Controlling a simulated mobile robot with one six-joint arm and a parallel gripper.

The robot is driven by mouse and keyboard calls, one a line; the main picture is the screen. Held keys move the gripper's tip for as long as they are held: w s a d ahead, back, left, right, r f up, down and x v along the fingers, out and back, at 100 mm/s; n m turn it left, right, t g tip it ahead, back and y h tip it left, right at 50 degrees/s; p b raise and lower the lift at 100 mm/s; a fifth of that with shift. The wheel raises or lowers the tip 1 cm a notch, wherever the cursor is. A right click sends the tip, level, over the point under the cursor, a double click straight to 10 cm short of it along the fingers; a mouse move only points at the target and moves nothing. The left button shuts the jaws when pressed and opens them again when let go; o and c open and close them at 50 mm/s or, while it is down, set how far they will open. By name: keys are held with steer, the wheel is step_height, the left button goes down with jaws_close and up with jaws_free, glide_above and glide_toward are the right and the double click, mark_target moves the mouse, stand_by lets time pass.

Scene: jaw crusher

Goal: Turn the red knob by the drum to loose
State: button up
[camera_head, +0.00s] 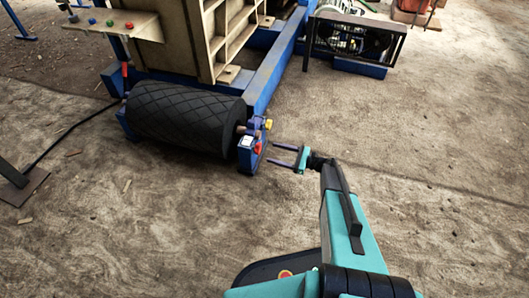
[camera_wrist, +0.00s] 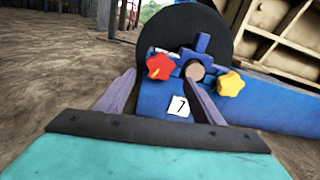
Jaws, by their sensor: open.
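The red star-shaped knob (camera_wrist: 160,67) sits on the blue bracket (camera_wrist: 184,85) at the near end of the black drum (camera_wrist: 178,22). In the head view the red knob (camera_head: 258,147) shows at the right end of the ribbed drum (camera_head: 185,117). A yellow star knob (camera_wrist: 231,82) is on the other side of the drum's shaft end. My gripper (camera_head: 276,153) is open and empty, with its two fingers pointing left at the bracket, a short way off it. In the wrist view the fingers (camera_wrist: 161,98) stand apart, and the red knob appears just beyond the left finger's tip.
A blue frame beam (camera_head: 275,70) runs back from the drum beside a wooden ribbed housing (camera_head: 228,40). A shelf with coloured buttons (camera_head: 117,25) is at the upper left. A caged motor unit (camera_head: 352,42) stands at the back right. The dirt floor right of the drum is clear.

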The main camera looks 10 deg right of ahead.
mark_target(260, 149)
steer(key=shift+b+x, duration=0.65)
steer(key=shift+x, duration=2.4)
steer(key=c, duration=1)
steer(key=shift+c, duration=0.2)
